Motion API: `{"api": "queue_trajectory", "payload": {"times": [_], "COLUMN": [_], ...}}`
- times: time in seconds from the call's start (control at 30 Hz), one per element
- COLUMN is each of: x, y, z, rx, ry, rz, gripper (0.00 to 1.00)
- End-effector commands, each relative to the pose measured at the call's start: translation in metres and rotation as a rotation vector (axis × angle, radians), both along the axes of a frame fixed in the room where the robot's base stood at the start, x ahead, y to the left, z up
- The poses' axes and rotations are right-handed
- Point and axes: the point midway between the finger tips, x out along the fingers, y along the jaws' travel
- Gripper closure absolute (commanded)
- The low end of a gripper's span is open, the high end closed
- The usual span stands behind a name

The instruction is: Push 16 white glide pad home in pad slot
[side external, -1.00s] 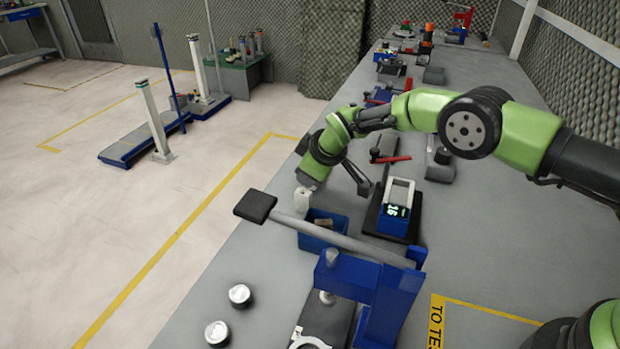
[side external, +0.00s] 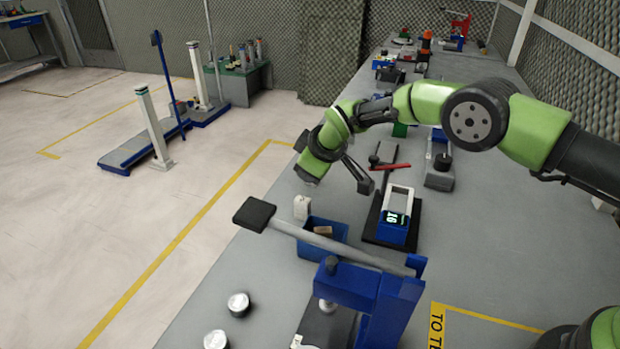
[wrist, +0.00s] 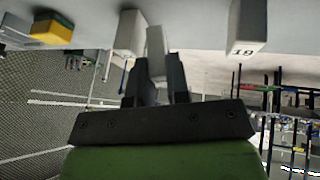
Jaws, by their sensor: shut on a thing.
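In the wrist view my gripper (wrist: 158,88) shows as two dark fingers. They are shut on a narrow pale block (wrist: 155,42), which sticks out past the fingertips. I cannot tell whether this is the white glide pad. In the side external view my gripper's end (side external: 310,178) is just above a white block (side external: 302,207) standing beside a blue bin (side external: 323,238); the held block is too small to make out there. A white block with a number like 19 (wrist: 248,28) is at the right of the wrist view. I cannot identify the pad slot.
A blue press with a long lever (side external: 372,290) stands in front on the bench. A blue device with a lit display (side external: 394,222) is right of the bin. Two round metal pieces (side external: 238,304) lie front left. Bench at right is fairly clear.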

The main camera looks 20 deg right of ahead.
Motion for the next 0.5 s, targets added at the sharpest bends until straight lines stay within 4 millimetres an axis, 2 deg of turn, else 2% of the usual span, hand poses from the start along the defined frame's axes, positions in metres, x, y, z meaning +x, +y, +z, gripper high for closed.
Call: {"api": "queue_trajectory", "payload": {"times": [0.1, 0.5], "x": [0.001, 0.001], "y": [0.000, 0.000], "z": [0.030, 0.101], "rx": [0.002, 0.009], "ry": [-0.005, -0.001], "rz": [-0.001, 0.000], "gripper": [1.00, 1.00]}}
